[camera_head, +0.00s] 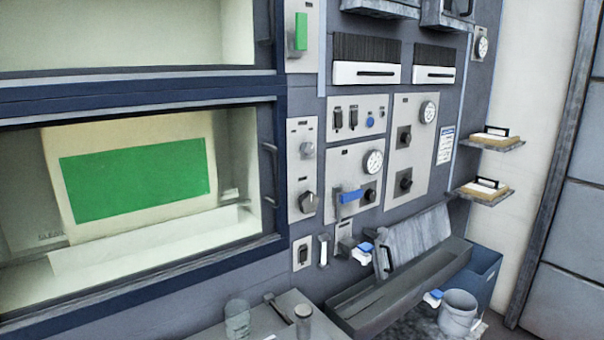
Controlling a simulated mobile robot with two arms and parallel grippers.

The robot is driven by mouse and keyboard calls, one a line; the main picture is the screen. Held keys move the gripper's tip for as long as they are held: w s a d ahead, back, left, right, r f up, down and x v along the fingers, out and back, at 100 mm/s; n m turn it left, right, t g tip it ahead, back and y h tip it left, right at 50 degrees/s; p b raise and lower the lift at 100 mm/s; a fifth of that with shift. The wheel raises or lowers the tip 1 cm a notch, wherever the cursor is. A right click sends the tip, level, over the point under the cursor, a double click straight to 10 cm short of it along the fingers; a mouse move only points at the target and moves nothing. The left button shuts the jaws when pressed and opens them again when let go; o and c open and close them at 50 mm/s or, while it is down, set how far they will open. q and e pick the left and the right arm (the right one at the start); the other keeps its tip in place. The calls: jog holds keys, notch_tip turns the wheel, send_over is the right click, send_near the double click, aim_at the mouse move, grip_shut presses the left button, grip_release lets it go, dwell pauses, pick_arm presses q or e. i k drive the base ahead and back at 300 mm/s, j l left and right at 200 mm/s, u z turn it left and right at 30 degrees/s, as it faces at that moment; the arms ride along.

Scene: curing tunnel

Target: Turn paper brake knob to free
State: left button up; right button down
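The control panels on the dark blue-grey machine wall carry several knobs, and their labels are too small to read, so I cannot tell which is the paper brake knob. A narrow panel beside the window has a light grey round knob (307,150) and a larger dark grey knob (308,202) below it. A middle panel has a dial gauge, a blue lever (352,196) and a dark knob (370,195). The right panel has two dark knobs, one upper (404,138) and one lower (405,182).
A window with a green sheet (135,180) fills the left. A glass (237,318) stands on the front counter. Two small shelves (484,198) hold items at right.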

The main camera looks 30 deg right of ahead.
aim_at(308, 148)
jog(key=k+l, duration=0.1)
jog(key=l, duration=0.5)
jog(key=k+l+z, duration=0.1)
jog(key=l, duration=0.55)
jog(key=k+l, duration=0.1)
jog(key=l, duration=0.5)
